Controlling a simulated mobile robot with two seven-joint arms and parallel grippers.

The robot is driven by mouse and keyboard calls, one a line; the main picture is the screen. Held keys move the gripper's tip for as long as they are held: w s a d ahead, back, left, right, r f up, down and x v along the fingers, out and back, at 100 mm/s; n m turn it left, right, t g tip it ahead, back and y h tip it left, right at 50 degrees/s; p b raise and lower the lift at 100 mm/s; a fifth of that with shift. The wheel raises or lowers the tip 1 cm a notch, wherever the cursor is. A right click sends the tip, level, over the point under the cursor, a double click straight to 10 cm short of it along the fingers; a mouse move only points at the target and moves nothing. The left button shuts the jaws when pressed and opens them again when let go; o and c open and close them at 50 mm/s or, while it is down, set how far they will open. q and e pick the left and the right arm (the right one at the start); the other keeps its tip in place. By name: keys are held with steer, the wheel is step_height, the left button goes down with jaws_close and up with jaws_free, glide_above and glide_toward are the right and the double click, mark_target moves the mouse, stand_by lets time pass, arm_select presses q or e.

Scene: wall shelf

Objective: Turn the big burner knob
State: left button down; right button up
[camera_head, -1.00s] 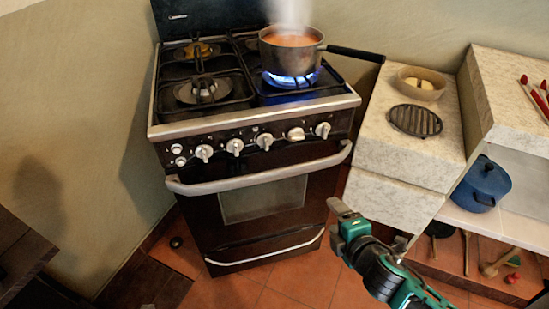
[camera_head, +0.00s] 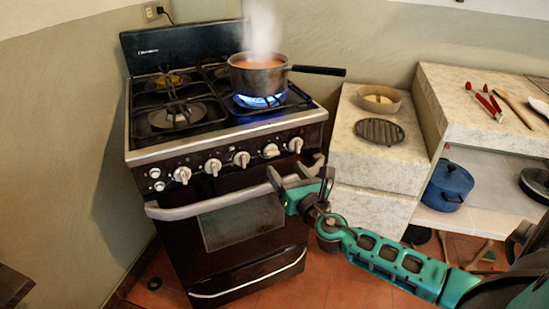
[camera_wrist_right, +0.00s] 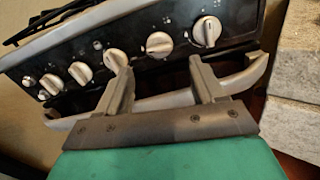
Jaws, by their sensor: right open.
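The stove (camera_head: 230,205) has a row of several pale knobs on its dark front panel. They include a far-left knob (camera_head: 182,174), a middle knob (camera_head: 241,159), a fourth knob (camera_head: 271,150) and a far-right knob (camera_head: 296,144). I cannot tell which one is the big burner knob. My right gripper (camera_head: 297,176) is open and empty, in front of the oven handle, below the right-hand knobs. In the right wrist view its jaws (camera_wrist_right: 160,72) point at the panel, with the fourth knob (camera_wrist_right: 159,44) beyond the gap and the far-right knob (camera_wrist_right: 206,31) farther right. My left gripper is out of view.
A steaming pot (camera_head: 258,75) sits over a blue flame, its black handle pointing right. The oven handle (camera_head: 200,208) juts out below the knobs. The stone counter (camera_head: 350,145) to the right holds a bowl (camera_head: 379,99) and a round grate (camera_head: 379,132). A blue pot (camera_head: 447,187) stands on the lower shelf.

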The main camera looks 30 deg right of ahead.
mark_target(271, 151)
steer(key=w, duration=0.4)
steer(key=w+d, duration=0.1)
steer(key=w, duration=0.2)
steer(key=shift+b, duration=0.3)
steer(key=c, duration=1)
